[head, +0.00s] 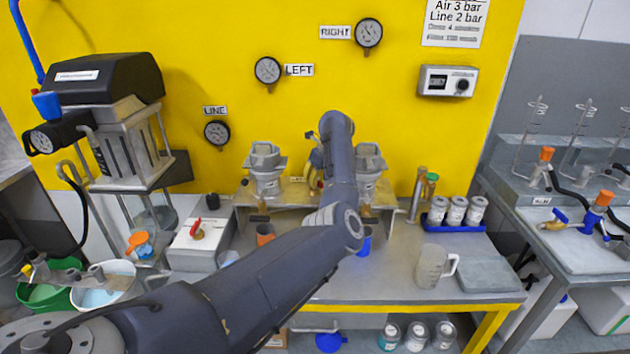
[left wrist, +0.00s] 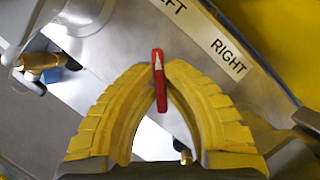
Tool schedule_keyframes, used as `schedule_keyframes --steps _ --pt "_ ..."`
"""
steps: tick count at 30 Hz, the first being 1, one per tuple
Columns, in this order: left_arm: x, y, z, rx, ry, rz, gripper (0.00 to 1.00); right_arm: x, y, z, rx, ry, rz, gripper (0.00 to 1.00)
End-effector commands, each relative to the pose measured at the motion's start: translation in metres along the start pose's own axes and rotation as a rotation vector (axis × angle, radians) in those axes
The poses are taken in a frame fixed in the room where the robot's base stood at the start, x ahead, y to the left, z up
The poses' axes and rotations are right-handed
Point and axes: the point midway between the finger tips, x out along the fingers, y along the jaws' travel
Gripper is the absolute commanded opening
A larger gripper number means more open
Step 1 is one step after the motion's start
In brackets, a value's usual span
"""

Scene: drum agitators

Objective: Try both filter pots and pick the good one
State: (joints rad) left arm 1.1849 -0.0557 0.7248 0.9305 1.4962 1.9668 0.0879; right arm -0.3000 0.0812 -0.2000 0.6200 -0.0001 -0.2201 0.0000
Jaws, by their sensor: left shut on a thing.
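The left filter pot (head: 266,180) and the right filter pot (head: 369,178), both grey metal, stand upright on a metal stand (head: 245,197) before the yellow wall. My left gripper (head: 316,158) is between them, partly hidden behind my forearm. In the left wrist view my yellow fingers (left wrist: 160,78) are shut on a red lever (left wrist: 159,90) with a white pointer mark. The lever stands close to a plate (left wrist: 215,38) lettered LEFT and RIGHT, and points at the stretch between the two words. My right gripper is not in view.
Dials marked LEFT (head: 268,70), RIGHT (head: 368,33) and LINE (head: 217,132) hang on the wall. A clear jug (head: 430,268), a blue rack (head: 455,227) of white-labelled jars and a grey slab (head: 487,274) are on the right of the bench. A white box (head: 195,250) is at left.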

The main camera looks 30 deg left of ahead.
Motion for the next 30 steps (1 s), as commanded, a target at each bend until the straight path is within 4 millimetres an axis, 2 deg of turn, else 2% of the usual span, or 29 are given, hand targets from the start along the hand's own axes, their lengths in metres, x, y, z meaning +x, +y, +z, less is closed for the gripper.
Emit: schedule_keyframes --steps 3,4,9,20,23,30 --pt "0.001 0.000 -0.001 0.000 0.002 0.001 0.00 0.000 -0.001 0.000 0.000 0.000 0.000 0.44" --pt "0.001 0.000 -0.001 0.000 0.002 0.001 0.13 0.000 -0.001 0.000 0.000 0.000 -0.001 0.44" --pt "0.001 0.000 0.000 0.000 0.001 0.000 0.33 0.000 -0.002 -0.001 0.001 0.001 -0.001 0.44" --pt "-0.005 0.000 0.000 0.000 -0.001 -0.001 0.34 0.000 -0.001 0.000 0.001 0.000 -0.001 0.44" --pt "-0.016 -0.001 0.000 0.000 0.000 -0.003 0.34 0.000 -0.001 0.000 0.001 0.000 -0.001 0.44" --pt "-0.058 -0.001 0.000 -0.001 0.000 -0.004 0.34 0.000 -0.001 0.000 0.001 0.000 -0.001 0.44"
